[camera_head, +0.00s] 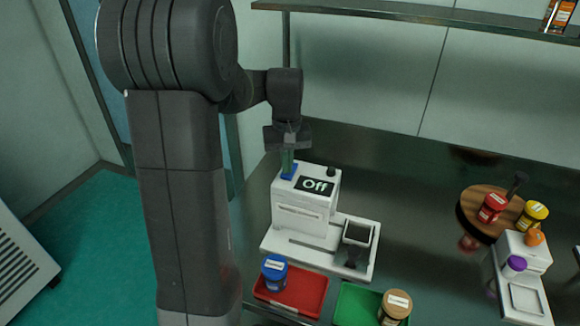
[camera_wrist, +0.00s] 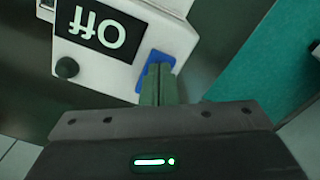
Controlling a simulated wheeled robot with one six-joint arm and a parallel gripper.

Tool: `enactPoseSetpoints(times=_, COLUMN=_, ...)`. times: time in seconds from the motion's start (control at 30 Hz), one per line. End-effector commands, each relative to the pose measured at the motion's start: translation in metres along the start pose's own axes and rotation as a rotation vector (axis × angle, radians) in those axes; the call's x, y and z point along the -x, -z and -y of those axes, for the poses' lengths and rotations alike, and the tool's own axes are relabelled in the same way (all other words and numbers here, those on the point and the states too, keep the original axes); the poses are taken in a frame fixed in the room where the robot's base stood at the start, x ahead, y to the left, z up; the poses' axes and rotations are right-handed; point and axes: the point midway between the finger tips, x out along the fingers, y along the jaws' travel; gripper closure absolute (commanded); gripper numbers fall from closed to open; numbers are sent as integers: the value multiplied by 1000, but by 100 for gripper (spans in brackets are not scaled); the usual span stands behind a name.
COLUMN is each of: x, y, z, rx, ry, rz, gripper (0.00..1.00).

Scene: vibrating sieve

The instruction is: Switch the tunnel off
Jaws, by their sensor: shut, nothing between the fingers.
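The white machine (camera_head: 303,212) stands on the dark table, with a display (camera_head: 315,186) on top that reads "Off". A blue button (camera_head: 289,173) lies at its top left and a dark knob (camera_head: 332,171) at its top right. My gripper (camera_head: 288,172) points down with its fingers shut and empty, tips at the blue button. In the wrist view the fingertips (camera_wrist: 158,72) overlap the blue button (camera_wrist: 148,72); I cannot tell whether they press it. The display (camera_wrist: 97,33) and the knob (camera_wrist: 67,67) also show there.
A red tray (camera_head: 291,306) with a blue-lidded jar (camera_head: 274,271) and a green tray (camera_head: 350,305) with a brown-lidded jar (camera_head: 395,307) lie in front. A round wooden stand (camera_head: 475,206) with jars and a white scale (camera_head: 525,300) are at the right. A shelf (camera_head: 420,14) runs above.

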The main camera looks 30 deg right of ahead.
Motion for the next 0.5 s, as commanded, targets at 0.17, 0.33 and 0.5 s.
enactPoseSetpoints(times=0.17, x=19, y=0, z=0, rx=0, ry=0, rz=-1, gripper=100)
enactPoseSetpoints(times=0.33, x=33, y=0, z=0, rx=0, ry=0, rz=-1, gripper=100)
enactPoseSetpoints(times=0.5, x=46, y=0, z=0, rx=0, ry=0, rz=-1, gripper=100)
